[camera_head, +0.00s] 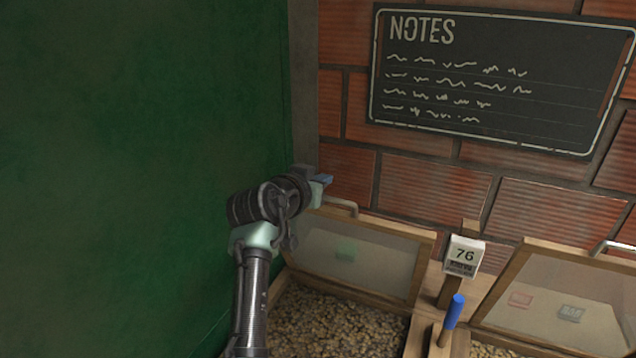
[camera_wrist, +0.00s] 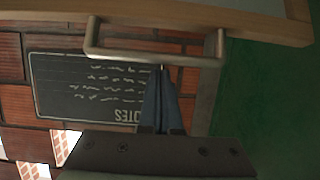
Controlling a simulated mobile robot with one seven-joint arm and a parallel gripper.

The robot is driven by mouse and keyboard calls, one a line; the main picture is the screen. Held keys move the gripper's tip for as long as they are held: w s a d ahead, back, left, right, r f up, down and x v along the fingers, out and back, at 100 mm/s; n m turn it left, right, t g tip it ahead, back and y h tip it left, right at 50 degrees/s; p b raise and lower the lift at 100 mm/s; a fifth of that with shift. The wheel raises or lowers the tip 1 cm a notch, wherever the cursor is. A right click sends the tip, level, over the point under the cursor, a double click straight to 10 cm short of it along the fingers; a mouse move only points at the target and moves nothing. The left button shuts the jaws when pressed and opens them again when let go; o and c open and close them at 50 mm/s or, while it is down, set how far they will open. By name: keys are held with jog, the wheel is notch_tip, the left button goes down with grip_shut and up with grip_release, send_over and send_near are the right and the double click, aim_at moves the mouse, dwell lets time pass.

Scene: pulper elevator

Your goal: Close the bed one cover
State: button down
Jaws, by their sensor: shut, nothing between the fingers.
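The left bed's cover (camera_head: 350,254), a wooden frame with a see-through pane, stands raised and tilted against the brick wall above its open bed. A green mark shows on its pane. Its metal handle (camera_head: 341,205) is on the top edge; in the wrist view the handle (camera_wrist: 155,57) spans the upper middle, below the frame's wooden edge (camera_wrist: 200,17). My gripper (camera_head: 324,179) is just above and left of the handle in the head view. In the wrist view my gripper (camera_wrist: 161,68) has its blue fingers together and empty, tips by the handle bar. I cannot tell whether they touch it.
A green wall (camera_head: 130,150) stands close on the left. A second raised cover (camera_head: 560,300) is on the right. Between them are a counter card reading 76 (camera_head: 464,256) and a blue-handled tool (camera_head: 453,312). Pale beans (camera_head: 335,325) fill the left bed. A notes board (camera_head: 500,80) hangs behind.

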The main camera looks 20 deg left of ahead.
jog(key=shift+s+f+p, duration=0.25)
jog(key=shift+s, duration=0.25)
jog(key=shift+s+f+p, duration=0.2)
jog(key=shift+s+f, duration=0.05)
jog(key=shift+s, duration=0.25)
